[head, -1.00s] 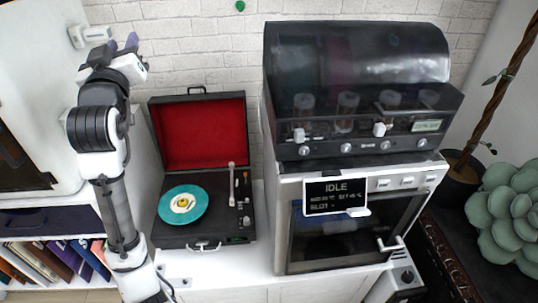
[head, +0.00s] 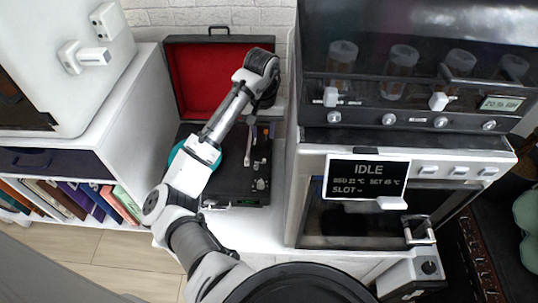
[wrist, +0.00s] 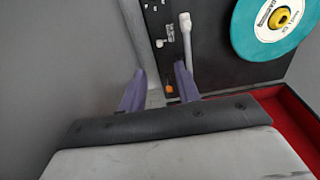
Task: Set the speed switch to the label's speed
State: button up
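The record player (head: 226,190) is a black case with its red-lined lid open. A teal record (wrist: 243,36) with a cream label (wrist: 272,20) and yellow centre lies on it; the label's print is too small to read. The tonearm (wrist: 187,40) is pale. Small controls sit on the deck: a silver one (wrist: 160,43) and an orange one (wrist: 169,89). I cannot tell which is the speed switch. My gripper (wrist: 160,90) is open and empty, its purple fingers over the deck's control strip near the orange piece. In the head view my arm hides the fingers and most of the record.
A machine with a dark hood and an IDLE screen (head: 367,178) stands close on the right of the record player. A white cabinet (head: 128,100) stands on the left, with books (head: 85,198) below. The white counter (head: 265,228) in front of the player is clear.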

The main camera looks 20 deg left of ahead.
aim_at(264, 159)
notch_tip(264, 159, down, 12)
jog(key=b, duration=0.3)
jog(key=shift+f, duration=0.2)
grip_shut()
